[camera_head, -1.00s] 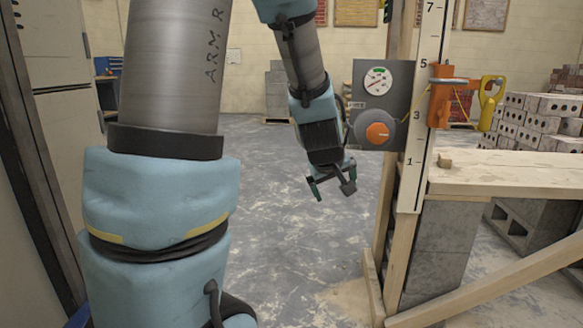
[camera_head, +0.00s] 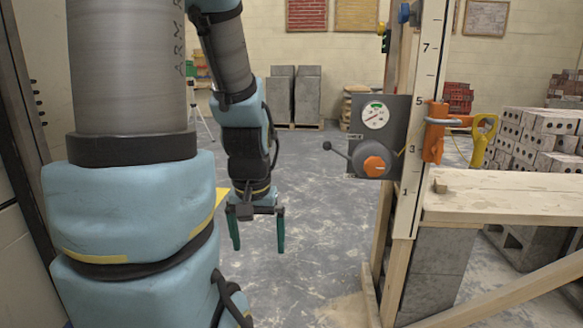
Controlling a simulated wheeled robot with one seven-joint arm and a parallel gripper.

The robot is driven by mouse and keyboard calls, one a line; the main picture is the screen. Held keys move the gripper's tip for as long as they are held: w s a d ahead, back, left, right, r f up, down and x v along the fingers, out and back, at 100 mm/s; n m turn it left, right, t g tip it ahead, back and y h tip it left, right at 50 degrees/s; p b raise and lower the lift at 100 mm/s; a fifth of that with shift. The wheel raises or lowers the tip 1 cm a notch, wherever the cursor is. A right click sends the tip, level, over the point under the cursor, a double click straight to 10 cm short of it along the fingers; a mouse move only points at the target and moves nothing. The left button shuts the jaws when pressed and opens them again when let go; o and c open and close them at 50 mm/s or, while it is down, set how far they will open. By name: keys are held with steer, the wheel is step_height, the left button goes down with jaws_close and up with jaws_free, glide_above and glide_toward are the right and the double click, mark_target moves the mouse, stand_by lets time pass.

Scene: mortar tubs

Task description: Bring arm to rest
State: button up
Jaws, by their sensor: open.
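My gripper (camera_head: 258,234) hangs pointing down over the open floor, left of the middle of the picture. Its two green-tipped fingers are spread apart with nothing between them. My arm (camera_head: 240,130) comes down from the upper left in grey and light blue sections. The gripper is clear of the grey control panel (camera_head: 395,105) to its right, with floor showing between them.
The panel carries a dial gauge (camera_head: 375,115) and an orange knob (camera_head: 374,164), with a ball-ended lever reaching left. A marked wooden post (camera_head: 418,130), an orange clamp (camera_head: 434,130) and a wooden bench (camera_head: 500,195) stand right. The floor (camera_head: 310,250) between is clear.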

step_height(320, 180, up, 21)
steer(key=p, duration=1.8)
